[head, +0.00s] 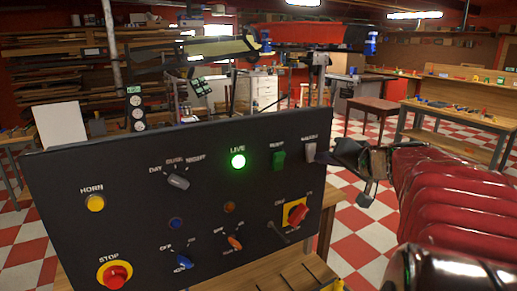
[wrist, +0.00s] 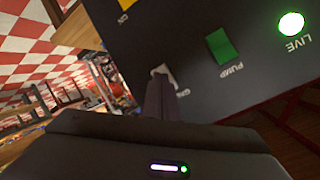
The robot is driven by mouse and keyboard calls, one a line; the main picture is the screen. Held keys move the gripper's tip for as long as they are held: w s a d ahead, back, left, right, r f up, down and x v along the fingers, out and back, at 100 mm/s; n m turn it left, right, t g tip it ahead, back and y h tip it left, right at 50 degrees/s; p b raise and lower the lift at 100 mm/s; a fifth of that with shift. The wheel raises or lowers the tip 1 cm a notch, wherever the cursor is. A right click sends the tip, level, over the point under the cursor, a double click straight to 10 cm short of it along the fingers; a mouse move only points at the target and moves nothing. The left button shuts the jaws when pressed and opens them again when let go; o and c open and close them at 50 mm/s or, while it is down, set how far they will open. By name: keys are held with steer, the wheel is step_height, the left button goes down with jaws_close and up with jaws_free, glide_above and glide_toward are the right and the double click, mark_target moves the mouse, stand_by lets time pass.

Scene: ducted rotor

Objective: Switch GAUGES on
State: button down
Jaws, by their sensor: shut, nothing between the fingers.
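The black control panel (head: 130,190) stands upright on a wooden bench. The GAUGES switch is a pale grey rocker (head: 310,152) near the panel's top right corner, with its label just above it. It also shows in the wrist view (wrist: 164,71), where the panel appears upside down and my fingers partly cover the label. My gripper (head: 336,147) is shut and empty, coming in from the right. Its tip (wrist: 161,82) is at or very near the switch; I cannot tell whether they touch. The switch's on or off position is not clear.
The green PUMP switch (head: 279,159) is just left of GAUGES, and the lit green LIVE lamp (head: 238,161) is further left. A red rotary knob on a yellow plate (head: 296,213) sits below. The other knobs and the red STOP button (head: 115,275) are lower left.

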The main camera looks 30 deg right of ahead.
steer(key=s, duration=0.1)
steer(key=s+f, duration=0.1)
steer(key=s, duration=0.1)
steer(key=s+f, duration=0.1)
steer(key=shift+s+f, duration=0.1)
steer(key=shift+s, duration=0.15)
stand_by(0.5)
steer(key=a+f+n+g+y, duration=0.1)
steer(key=a+f+g, duration=0.15)
steer(key=a, duration=0.45)
steer(key=a+f+g+y, duration=0.1)
steer(key=a+f+y, duration=0.1)
steer(key=a+f, duration=0.3)
steer(key=a+f+n+g+y, duration=0.1)
steer(key=a+f+g, duration=0.15)
steer(key=a, duration=0.55)
steer(key=s+a+f+n+g+h, duration=0.1)
steer(key=s+a+f+n, duration=0.1)
steer(key=s+a, duration=0.3)
steer(key=s+a+f+n+g+h, duration=0.1)
steer(key=s+a+f+n+h, duration=0.1)
steer(key=s+a, duration=0.4)
steer(key=s+f+n, duration=0.1)
steer(key=s+n, duration=0.1)
steer(key=s, duration=0.1)
steer(key=shift+a, duration=0.3)
